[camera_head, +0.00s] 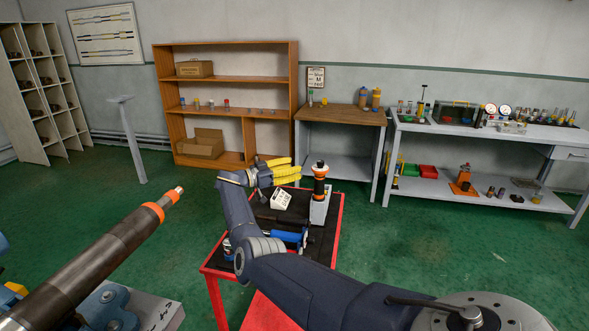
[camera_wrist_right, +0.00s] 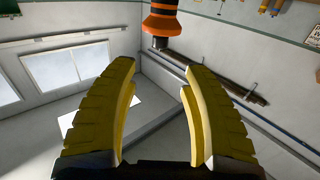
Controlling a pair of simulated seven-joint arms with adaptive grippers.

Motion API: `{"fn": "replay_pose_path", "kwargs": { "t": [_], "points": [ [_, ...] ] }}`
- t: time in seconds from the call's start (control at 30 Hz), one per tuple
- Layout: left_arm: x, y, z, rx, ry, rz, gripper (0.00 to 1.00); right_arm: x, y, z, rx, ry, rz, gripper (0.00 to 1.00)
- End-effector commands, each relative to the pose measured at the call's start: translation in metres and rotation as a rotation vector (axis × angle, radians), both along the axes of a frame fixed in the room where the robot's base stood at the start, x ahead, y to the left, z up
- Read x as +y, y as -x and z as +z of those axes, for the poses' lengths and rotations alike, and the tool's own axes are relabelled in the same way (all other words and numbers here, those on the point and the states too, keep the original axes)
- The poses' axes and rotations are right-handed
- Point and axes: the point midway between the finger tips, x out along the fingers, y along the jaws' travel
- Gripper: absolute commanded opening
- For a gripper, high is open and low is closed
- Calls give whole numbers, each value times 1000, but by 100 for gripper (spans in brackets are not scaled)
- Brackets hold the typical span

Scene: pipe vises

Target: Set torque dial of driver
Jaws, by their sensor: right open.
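The orange-and-black driver (camera_head: 320,182) stands upright on a grey block (camera_head: 320,211) at the back right of the red cart. My right gripper (camera_head: 296,170) has yellow fingers and is just left of the driver, above the cart. In the right wrist view the fingers of my right gripper (camera_wrist_right: 160,72) are apart with nothing between them. An orange and black end of the driver (camera_wrist_right: 160,24) shows beyond the fingertips, apart from them. The dial's marks are too small to read. My left gripper is not in view.
The red cart (camera_head: 339,228) also carries a white card (camera_head: 281,200) and a blue tool (camera_head: 284,236). A dark pipe (camera_head: 90,264) with an orange ring juts in at lower left, beside a blue vise (camera_head: 104,308). Shelves and benches line the back wall. Green floor lies open between.

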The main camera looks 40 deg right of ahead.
Motion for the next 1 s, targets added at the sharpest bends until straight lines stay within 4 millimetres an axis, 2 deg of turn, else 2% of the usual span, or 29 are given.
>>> {"fn": "replay_pose_path", "kwargs": {
  "t": [0.07, 0.17, 0.3, 0.5, 0.8, 1.0],
  "points": [
    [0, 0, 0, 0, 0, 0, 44, -5, 1, 7, -8, 4, -7, 47],
    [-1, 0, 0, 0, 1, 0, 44, -24, 10, 22, -17, 26, -31, 47],
    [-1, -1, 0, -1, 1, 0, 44, -64, 29, 63, -46, 92, -78, 47],
    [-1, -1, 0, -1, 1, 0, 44, -128, 66, 108, -166, 74, -137, 47],
    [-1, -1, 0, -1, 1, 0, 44, -202, 113, 141, -310, -119, -165, 47],
    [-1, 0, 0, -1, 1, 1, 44, -233, 130, 152, -352, -294, -112, 47]
  ]
}}
